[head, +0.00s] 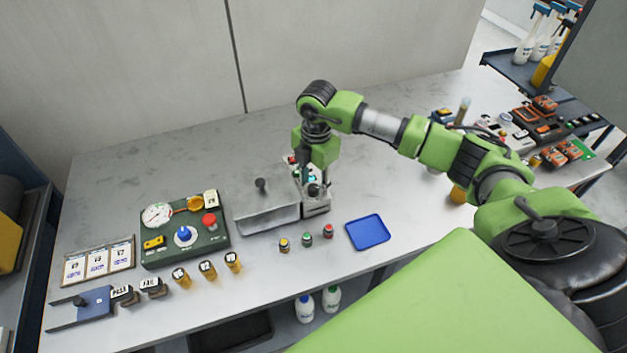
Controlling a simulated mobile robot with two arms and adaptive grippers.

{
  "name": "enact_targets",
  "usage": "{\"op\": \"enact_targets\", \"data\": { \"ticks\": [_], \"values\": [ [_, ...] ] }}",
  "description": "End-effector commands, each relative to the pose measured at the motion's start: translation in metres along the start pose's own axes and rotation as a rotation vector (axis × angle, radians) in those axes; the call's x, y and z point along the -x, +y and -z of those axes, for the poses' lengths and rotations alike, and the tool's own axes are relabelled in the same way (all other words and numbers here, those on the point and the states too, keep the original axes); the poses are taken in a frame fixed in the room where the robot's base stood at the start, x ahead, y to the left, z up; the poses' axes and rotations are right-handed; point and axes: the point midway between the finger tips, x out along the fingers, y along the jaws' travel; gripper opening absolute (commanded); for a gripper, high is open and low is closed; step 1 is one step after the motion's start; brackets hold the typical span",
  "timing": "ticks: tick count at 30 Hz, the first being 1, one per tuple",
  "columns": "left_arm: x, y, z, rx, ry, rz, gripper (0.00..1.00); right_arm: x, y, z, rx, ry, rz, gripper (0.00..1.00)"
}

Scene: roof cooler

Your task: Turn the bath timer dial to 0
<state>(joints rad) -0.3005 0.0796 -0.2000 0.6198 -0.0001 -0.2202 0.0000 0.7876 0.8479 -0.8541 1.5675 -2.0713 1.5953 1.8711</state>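A grey metal bath (268,218) with a lid and a dark lid knob stands on the table left of centre. At its right end is a small control unit (316,209) with a dark round dial, which looks like the timer dial (314,190). My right gripper (316,180) points down over this unit, at or just above the dial, and partly hides it. I cannot tell whether its fingers touch the dial or how far apart they are. The dial's marks and setting are too small to read. My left gripper is not in view.
A green panel (160,262) with a gauge, blue knob and red button stands left of the bath. Several small capped bottles stand in front, near a blue tray (368,232). Orange-and-black devices (545,135) lie at the right. The back left tabletop is clear.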

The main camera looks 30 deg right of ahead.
Motion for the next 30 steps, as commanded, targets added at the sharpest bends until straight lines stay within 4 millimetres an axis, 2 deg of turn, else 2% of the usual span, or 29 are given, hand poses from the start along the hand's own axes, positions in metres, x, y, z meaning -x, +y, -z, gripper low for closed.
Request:
{"op": "enact_targets", "data": {
  "ticks": [9, 13, 14, 23, 30],
  "values": [
    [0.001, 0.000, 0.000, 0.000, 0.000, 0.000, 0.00, -0.003, 0.000, 0.000, 0.001, 0.000, 0.001, 0.38],
    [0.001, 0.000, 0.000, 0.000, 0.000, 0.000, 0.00, -0.003, 0.000, 0.001, 0.001, 0.001, 0.001, 0.04],
    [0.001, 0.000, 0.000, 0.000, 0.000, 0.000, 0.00, -0.003, 0.000, 0.001, 0.001, 0.001, 0.001, 0.00],
    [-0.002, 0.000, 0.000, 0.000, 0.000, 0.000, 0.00, -0.004, 0.000, 0.000, 0.017, 0.001, 0.001, 0.00],
    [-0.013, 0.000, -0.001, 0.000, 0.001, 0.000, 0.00, -0.006, 0.000, 0.000, 0.119, 0.006, 0.000, 0.00]
  ]
}}
